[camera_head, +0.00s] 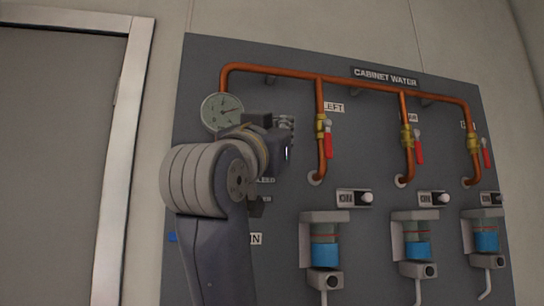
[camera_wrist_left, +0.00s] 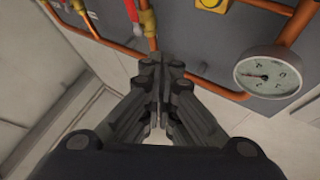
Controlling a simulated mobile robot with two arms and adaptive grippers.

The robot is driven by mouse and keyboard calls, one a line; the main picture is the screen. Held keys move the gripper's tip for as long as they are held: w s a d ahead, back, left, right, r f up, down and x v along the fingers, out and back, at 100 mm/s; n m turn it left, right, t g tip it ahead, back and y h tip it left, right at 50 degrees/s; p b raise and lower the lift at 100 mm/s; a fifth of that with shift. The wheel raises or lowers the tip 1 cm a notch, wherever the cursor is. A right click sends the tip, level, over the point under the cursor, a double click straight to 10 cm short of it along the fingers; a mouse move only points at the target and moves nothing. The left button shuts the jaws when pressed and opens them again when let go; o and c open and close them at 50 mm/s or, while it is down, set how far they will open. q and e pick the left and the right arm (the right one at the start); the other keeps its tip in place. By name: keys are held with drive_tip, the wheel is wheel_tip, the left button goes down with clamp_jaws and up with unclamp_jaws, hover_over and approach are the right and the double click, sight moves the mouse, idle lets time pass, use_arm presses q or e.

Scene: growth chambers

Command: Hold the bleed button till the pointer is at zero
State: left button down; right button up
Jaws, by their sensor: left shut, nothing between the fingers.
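The round white pressure gauge (camera_head: 221,111) is at the upper left of the panel, beside the copper pipe. It also shows in the left wrist view (camera_wrist_left: 267,73); its scale is too small to read. My left gripper (camera_head: 287,127) is shut and empty, right of the gauge and in front of the panel. Its closed fingers also show in the left wrist view (camera_wrist_left: 158,70). A partly covered label (camera_head: 266,181) ending in "LEED" shows beside my arm; the button is hidden in the head view. A yellow fitting (camera_wrist_left: 212,3) is cut off at the wrist view's top edge; I cannot tell whether it is the button.
The grey panel (camera_head: 290,225) carries copper pipes (camera_head: 345,81) and several red-handled valves (camera_head: 328,141). Filter units with blue bands (camera_head: 325,255) stand out below, with switches (camera_head: 354,198) above them. A door (camera_head: 50,160) is at the left.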

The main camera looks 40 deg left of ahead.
use_arm(q)
drive_tip(key=w+a+p, duration=0.1)
drive_tip(key=w+a, duration=0.5)
drive_tip(key=a, duration=0.1)
drive_tip(key=shift+w+f+p, duration=0.15)
drive_tip(key=shift+w+p, duration=0.05)
drive_tip(key=shift+p, duration=0.15)
use_arm(e)
drive_tip(key=shift+s+d+r, duration=0.15)
drive_tip(key=shift+s+r, duration=0.55)
drive_tip(key=shift+r, duration=0.15)
use_arm(q)
drive_tip(key=shift+d, duration=0.1)
use_arm(e)
drive_tip(key=shift+w, duration=0.5)
drive_tip(key=shift+s+d, duration=0.1)
drive_tip(key=shift+d, duration=0.15)
